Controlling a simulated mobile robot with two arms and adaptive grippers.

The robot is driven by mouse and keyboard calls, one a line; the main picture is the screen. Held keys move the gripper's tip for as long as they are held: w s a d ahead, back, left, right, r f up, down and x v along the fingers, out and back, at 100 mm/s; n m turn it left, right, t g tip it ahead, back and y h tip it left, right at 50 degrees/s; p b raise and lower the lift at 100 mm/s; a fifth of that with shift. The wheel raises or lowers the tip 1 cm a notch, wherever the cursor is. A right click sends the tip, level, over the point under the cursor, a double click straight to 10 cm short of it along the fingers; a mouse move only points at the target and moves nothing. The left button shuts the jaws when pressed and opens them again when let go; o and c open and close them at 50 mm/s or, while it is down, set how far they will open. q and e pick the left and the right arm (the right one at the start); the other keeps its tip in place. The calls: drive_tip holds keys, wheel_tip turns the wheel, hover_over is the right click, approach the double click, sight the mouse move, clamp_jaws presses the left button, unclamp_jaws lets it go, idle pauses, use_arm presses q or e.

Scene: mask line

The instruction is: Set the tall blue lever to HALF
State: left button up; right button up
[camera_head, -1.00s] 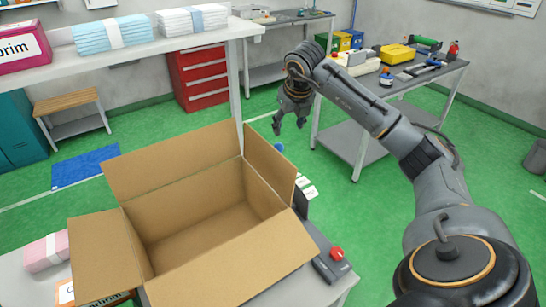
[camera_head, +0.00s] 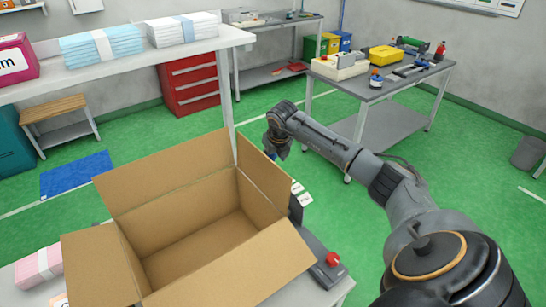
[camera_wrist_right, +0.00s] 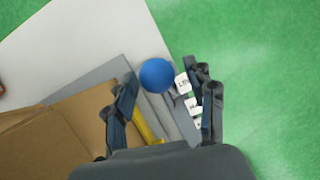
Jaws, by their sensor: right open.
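The tall blue lever shows as a round blue knob (camera_wrist_right: 157,75) in the right wrist view, with its stem hidden below. White labels (camera_wrist_right: 193,104) stand in a row to its right; the knob is beside the top one. The middle label seems to begin "HA"; the others are too small to read. In the head view the labels (camera_head: 299,193) show past the box's right flap. My right gripper (camera_head: 276,150) is open above the lever, its fingers (camera_wrist_right: 167,80) on either side of the knob in the picture. I cannot tell whether they touch it. My left gripper is out of view.
An open cardboard box (camera_head: 205,225) stands left of the lever and hides part of its panel. A red button (camera_head: 333,259) sits on a grey unit at the near table edge. A yellow strip (camera_wrist_right: 148,127) lies between box and lever. Green floor is free to the right.

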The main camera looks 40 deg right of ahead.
drive_tip(key=shift+w+d+f, duration=0.1)
drive_tip(key=shift+f, duration=0.5)
clamp_jaws()
